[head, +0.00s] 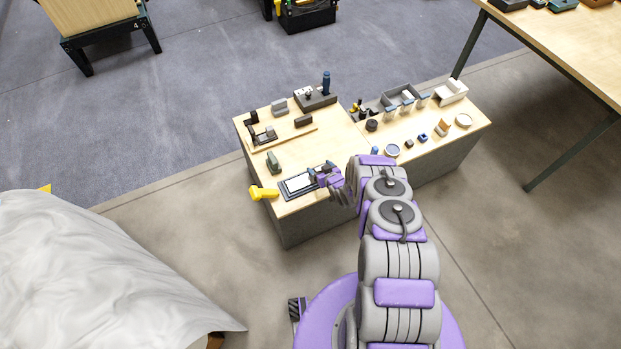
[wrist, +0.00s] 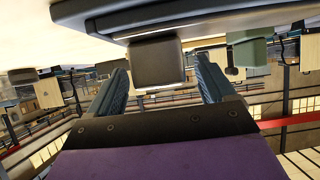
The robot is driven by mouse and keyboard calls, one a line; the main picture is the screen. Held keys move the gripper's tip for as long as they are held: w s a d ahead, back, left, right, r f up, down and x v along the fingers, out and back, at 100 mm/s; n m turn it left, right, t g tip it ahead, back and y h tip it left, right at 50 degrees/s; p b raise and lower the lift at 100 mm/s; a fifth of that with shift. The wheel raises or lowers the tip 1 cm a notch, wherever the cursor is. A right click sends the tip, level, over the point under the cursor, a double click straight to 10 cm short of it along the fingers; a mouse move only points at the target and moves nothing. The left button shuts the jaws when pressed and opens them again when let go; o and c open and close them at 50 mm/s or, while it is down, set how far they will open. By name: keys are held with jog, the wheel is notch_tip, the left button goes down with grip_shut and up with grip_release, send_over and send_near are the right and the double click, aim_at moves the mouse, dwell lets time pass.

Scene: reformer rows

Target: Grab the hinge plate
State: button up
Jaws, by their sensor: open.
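I cannot tell for sure which item is the hinge plate. A pale flat plate in a dark frame (head: 297,185) lies at the front left edge of the wooden bench top. My gripper (head: 326,174) is at the right end of that frame, low over the bench. In the wrist view, which looks upside down, my gripper (wrist: 160,68) has its two fingers spread. A dark grey block (wrist: 158,62) shows between or just beyond the fingers, with space on both sides. Whether the fingers touch it is unclear. My arm hides part of the bench's front.
A yellow item (head: 263,192) sits left of the frame, and a grey-green block (head: 273,161) stands behind it. A dark fixture with a blue knob (head: 316,97) is at the back. Cups and small parts (head: 392,151) lie on the right half.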

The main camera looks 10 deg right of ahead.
jog(key=shift+c, duration=0.5)
jog(key=c, duration=1.2)
jog(key=shift+r, duration=0.15)
